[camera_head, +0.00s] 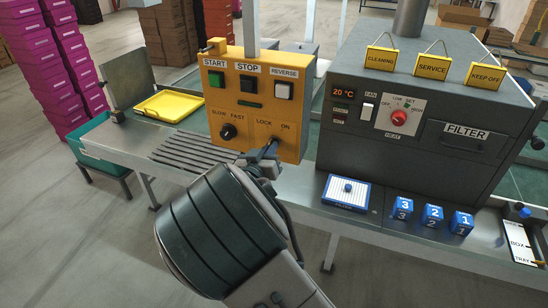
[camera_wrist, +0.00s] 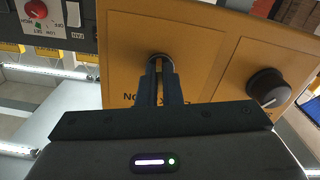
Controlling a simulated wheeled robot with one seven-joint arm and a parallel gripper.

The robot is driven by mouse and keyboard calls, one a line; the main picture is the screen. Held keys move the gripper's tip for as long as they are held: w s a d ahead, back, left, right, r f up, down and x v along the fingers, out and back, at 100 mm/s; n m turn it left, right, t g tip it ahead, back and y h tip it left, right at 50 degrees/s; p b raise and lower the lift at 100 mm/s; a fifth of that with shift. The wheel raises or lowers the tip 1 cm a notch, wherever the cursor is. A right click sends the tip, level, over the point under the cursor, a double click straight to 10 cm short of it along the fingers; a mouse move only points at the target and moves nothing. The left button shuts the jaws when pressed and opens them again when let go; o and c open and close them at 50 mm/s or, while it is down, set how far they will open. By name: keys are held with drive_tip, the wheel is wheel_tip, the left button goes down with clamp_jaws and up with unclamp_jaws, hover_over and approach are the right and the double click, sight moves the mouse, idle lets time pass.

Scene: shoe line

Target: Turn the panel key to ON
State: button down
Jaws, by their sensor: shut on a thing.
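The yellow control panel (camera_head: 252,105) stands on the steel bench, with its LOCK/ON key plate at its lower right. My gripper (camera_head: 270,150) reaches up to that plate from the front. In the wrist view the two fingers of my gripper (camera_wrist: 159,75) are closed together on the panel key (camera_wrist: 160,58) at its round lock. The fingers hide most of the key, so I cannot tell which mark it points to. The plate lettering is partly covered by my gripper in the wrist view.
Left of the key are a black SLOW/FAST knob (camera_head: 228,131) and, above, START, STOP and REVERSE buttons. A dark heater box (camera_head: 420,110) stands close on the right. A yellow tray (camera_head: 170,106) lies left; blue numbered blocks (camera_head: 432,215) stand front right.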

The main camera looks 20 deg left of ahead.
drive_tip(key=m+b, duration=0.6)
drive_tip(key=b, duration=0.1)
drive_tip(key=m+b, duration=0.3)
drive_tip(key=m, duration=0.1)
drive_tip(key=shift+w+r+b, duration=0.1)
drive_tip(key=shift+r+b, duration=0.25)
drive_tip(key=c, duration=1.6)
unclamp_jaws()
drive_tip(key=shift+d, duration=0.1)
drive_tip(key=shift+f, duration=0.15)
